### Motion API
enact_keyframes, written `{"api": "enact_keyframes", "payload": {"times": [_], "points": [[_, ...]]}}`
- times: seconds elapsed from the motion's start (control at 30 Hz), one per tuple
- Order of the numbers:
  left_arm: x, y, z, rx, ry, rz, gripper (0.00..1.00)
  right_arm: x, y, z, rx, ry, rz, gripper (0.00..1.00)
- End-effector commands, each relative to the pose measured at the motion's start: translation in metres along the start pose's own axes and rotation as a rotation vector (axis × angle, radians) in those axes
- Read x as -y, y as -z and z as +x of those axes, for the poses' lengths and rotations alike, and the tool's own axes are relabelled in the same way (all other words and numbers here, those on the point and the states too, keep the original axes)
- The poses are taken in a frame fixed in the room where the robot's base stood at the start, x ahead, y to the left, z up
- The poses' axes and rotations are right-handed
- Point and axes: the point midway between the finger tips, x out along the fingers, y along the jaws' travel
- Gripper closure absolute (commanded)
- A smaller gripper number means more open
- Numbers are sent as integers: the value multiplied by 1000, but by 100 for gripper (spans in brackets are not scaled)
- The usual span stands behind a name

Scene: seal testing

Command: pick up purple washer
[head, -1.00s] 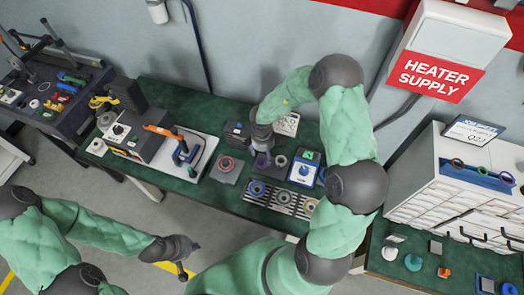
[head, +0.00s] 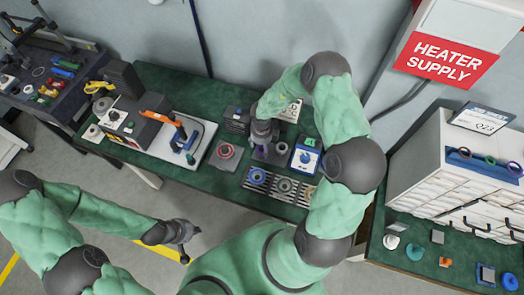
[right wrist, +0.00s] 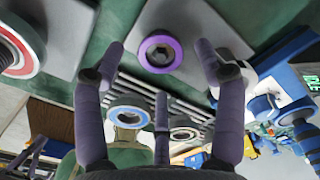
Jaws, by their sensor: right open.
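The purple washer (right wrist: 176,51) is a flat ring with a dark centre, lying on a grey plate (right wrist: 200,22) in the right wrist view. My right gripper (right wrist: 161,62) is open, with fingers on either side of the washer and a third below it in the picture; none touches it. In the head view my right gripper (head: 262,143) points down over the bench and largely hides the washer. My left gripper (head: 183,251) hangs over the floor, away from the bench; its jaw opening is too small to tell.
A slotted rack (head: 279,186) with ring parts lies in front. A blue-and-white device (head: 306,156) stands to the right, a red ring (head: 226,151) on a plate to the left. The orange-handled tool (head: 157,131) is further left. A white drawer cabinet (head: 430,180) stands at right.

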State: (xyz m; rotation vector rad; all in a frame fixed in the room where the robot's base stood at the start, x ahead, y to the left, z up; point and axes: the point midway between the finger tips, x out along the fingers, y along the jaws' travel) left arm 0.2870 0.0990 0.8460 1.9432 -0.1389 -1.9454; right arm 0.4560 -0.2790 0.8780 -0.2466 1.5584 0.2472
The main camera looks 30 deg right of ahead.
Motion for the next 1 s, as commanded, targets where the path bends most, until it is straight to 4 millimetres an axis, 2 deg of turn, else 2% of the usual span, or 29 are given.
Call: {"api": "enact_keyframes", "payload": {"times": [0.03, 0.17, 1.0], "points": [[1, 0, 3, 0, 0, 0, 100, 0, 0, 8, 0, -1, 1, 29], [1, 0, 4, 0, 0, 0, 100, 1, -1, 15, 2, 1, 1, 29], [-1, 0, -2, 0, 0, 0, 100, 1, 0, 20, 1, 0, 2, 29]]}}
